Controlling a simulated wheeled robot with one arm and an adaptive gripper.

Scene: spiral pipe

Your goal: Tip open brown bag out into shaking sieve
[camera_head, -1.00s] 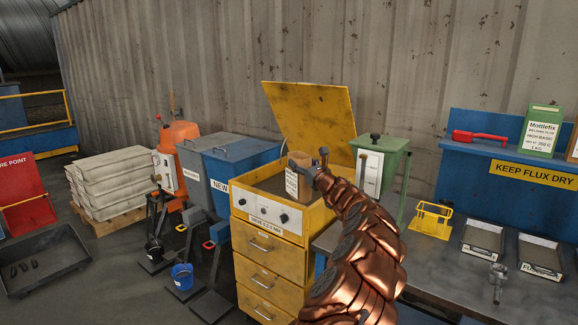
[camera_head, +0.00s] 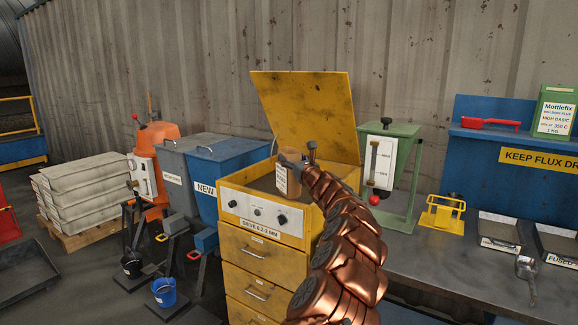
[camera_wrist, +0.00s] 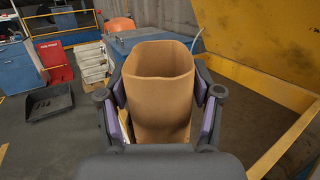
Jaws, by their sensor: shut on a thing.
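My gripper (camera_wrist: 160,112) is shut on the open brown bag (camera_wrist: 158,95), with a finger pad on each side of it. The bag is upright with its mouth open at the top; what lies deep inside is not clear. In the head view the bag (camera_head: 289,180) is at the sieve (camera_head: 262,212), a yellow cabinet with a raised lid, knobs and drawers. A strip of the grey sieve bed shows to the left of the bag.
The raised yellow lid (camera_head: 310,110) stands behind the bag. A green hopper (camera_head: 392,165) with a gauge stands to the right, near the bench. Blue (camera_head: 232,170) and grey bins stand left of the sieve. A yellow holder (camera_head: 442,213) sits on the bench.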

